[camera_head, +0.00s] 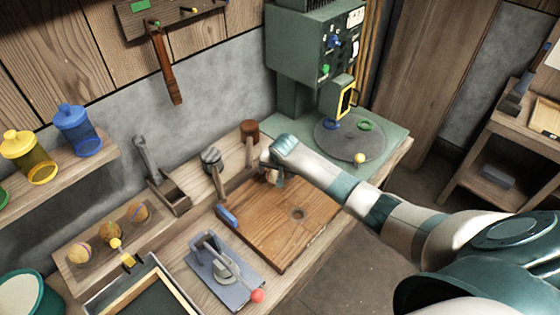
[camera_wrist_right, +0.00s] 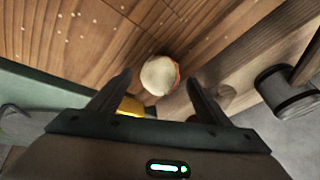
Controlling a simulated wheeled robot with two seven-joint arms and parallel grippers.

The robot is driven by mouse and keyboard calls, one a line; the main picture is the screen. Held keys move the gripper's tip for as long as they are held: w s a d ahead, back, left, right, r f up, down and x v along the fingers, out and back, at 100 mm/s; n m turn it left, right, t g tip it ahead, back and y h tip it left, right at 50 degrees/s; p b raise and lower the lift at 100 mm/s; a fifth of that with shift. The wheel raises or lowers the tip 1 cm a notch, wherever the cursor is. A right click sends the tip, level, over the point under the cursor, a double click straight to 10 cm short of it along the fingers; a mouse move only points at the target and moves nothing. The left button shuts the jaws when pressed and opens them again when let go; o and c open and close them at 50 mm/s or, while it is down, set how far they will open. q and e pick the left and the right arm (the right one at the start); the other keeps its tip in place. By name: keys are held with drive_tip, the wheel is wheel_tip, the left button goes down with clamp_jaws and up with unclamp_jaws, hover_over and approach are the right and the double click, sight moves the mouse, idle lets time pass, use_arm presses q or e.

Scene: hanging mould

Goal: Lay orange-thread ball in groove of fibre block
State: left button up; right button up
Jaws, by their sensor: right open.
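My left gripper is not in view.
A grey clamp-like fixture (camera_head: 225,268) with a red knob stands left of the board. A hammer (camera_head: 211,158) and a wooden mallet (camera_head: 249,130) stand behind it. A green machine (camera_head: 310,45) with a round plate (camera_head: 345,147) is at the back. The board's right half is clear.

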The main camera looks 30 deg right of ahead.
drive_tip(key=b+v, duration=0.2)
drive_tip(key=v, duration=1.4)
drive_tip(key=shift+s+r+b, duration=0.15)
drive_tip(key=shift+r+b, duration=0.15)
idle(0.6)
